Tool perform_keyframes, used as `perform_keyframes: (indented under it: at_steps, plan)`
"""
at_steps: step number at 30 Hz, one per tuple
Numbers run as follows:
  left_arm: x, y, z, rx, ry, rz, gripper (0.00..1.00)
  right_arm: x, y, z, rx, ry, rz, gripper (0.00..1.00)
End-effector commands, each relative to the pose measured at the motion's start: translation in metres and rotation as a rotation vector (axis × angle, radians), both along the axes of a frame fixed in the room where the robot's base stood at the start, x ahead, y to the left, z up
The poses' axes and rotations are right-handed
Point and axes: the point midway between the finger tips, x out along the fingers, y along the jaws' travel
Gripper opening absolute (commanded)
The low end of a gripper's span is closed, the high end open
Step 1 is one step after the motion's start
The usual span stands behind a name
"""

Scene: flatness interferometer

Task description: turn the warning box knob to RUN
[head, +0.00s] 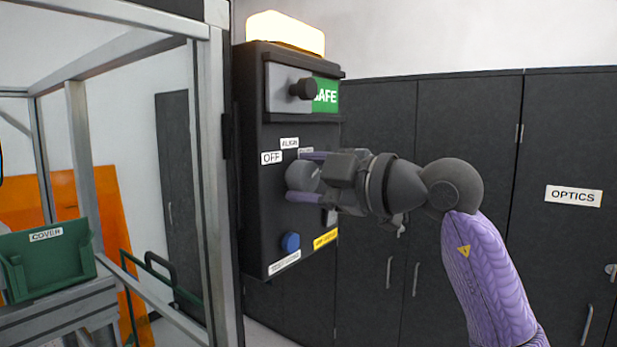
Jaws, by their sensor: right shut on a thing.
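The warning box (257,220) is a dark upright panel beside the metal frame, with a lit lamp (285,32) on top. Its grey round knob (299,177) sits below the labels OFF (271,158) and ALIGN (290,143). A third label is mostly hidden behind my gripper, and the knob's pointing direction cannot be made out. My right gripper (304,177) comes in from the right and is shut on the knob, one purple finger above it and one below. My left gripper is not in view.
A green SAFE sign (325,95) with a black knob (303,89) is higher on the box; a blue button (290,242) is lower. A metal frame (212,180) stands left, with a green COVER bin (48,262). Dark cabinets (465,130) fill the right.

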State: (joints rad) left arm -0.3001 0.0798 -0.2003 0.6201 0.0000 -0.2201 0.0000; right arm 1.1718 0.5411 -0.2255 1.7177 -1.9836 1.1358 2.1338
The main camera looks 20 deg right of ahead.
Motion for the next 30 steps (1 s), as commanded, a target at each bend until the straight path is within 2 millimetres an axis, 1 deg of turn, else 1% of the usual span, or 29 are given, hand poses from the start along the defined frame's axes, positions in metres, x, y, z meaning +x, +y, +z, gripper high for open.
perform_keyframes:
  at_steps: [1, 7, 8, 9, 11, 12, 13, 20, 22, 23, 26, 30]
  plan:
    - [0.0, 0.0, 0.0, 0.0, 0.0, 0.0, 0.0, 0.001, 0.0, -0.003, -0.002, 0.01, 0.001, 0.05]
    - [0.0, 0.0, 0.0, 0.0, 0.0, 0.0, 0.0, 0.001, 0.0, -0.003, -0.002, 0.01, 0.001, 0.05]
    - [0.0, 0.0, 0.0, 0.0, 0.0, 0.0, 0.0, 0.001, 0.0, -0.003, -0.002, 0.011, 0.002, 0.66]
    - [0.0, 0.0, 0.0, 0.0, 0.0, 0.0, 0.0, 0.001, 0.0, -0.003, -0.002, 0.011, 0.002, 0.74]
    - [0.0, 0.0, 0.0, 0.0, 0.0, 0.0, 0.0, 0.001, 0.0, -0.003, -0.002, 0.009, 0.0, 0.87]
    - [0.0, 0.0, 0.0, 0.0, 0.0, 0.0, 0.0, 0.001, 0.0, -0.003, -0.002, 0.008, 0.001, 0.95]
    - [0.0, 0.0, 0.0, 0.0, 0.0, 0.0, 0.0, 0.001, 0.0, -0.002, -0.002, 0.007, 0.001, 0.98]
    - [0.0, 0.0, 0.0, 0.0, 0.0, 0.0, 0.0, 0.0, 0.0, -0.001, -0.001, 0.004, 0.0, 0.98]
    - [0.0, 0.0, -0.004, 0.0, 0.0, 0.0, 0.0, -0.003, -0.003, -0.002, -0.001, 0.003, -0.001, 0.98]
    - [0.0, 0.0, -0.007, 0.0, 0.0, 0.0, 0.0, -0.007, -0.006, -0.003, 0.0, 0.002, -0.001, 0.98]
    - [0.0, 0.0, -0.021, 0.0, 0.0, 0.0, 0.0, -0.025, -0.022, -0.005, -0.003, 0.001, -0.004, 0.98]
    - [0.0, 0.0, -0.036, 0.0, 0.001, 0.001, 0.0, -0.053, -0.045, -0.004, -0.003, 0.003, -0.004, 0.98]
